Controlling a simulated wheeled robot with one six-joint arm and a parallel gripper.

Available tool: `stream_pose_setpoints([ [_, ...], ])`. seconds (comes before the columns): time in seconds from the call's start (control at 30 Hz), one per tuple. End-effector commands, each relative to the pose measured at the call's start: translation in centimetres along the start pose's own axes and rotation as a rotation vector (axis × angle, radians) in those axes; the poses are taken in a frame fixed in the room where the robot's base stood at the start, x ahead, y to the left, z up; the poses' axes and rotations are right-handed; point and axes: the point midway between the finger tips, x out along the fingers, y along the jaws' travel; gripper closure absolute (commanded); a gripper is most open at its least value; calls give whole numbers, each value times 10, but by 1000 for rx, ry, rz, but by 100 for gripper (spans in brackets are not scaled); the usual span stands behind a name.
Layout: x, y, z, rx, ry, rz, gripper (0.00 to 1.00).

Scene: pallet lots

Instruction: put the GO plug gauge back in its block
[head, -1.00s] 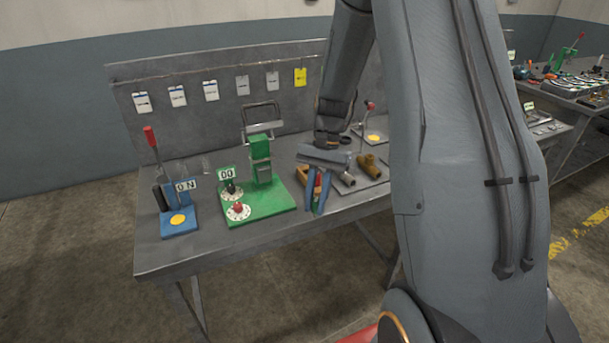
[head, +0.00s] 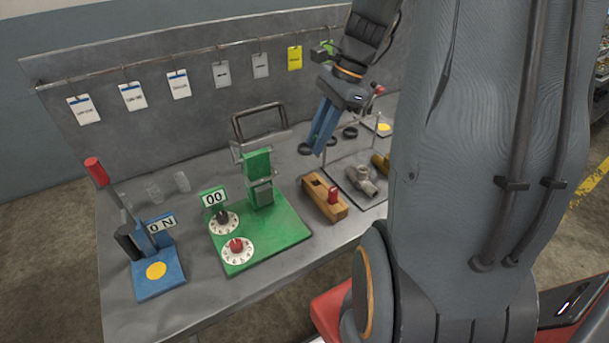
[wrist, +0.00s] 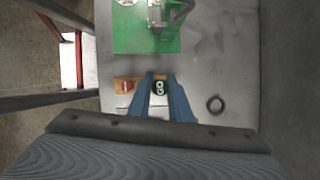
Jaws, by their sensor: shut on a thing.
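My gripper (head: 319,146) points down with blue fingers, above and behind the wooden block (head: 325,198) in the head view. In the wrist view the fingers (wrist: 160,90) are shut on the GO plug gauge (wrist: 160,88), whose green end with white lettering shows between them. The head view does not show the gauge clearly. The wooden block also shows in the wrist view (wrist: 120,81), left of the gauge and partly behind the fingers. A red-topped gauge (head: 333,195) stands in the block. I cannot tell the gap between the held gauge and the block.
A green fixture (head: 285,238) with dials stands left of the block, and a blue lever stand (head: 160,280) farther left. Grey and brass pipe fittings (head: 362,180) lie close on the right. Dark rings (head: 349,132) lie behind. Tags (head: 179,84) hang along the back panel.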

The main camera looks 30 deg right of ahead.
Motion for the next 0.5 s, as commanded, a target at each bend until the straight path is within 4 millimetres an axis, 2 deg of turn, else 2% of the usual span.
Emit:
stream_pose_setpoints([
  [0.07, 3, 1, -2, 14, -1, -4, 100],
  [0.3, 38, 2, -19, 24, -2, -5, 100],
  [0.5, 53, 1, -26, 21, 0, -8, 100],
])
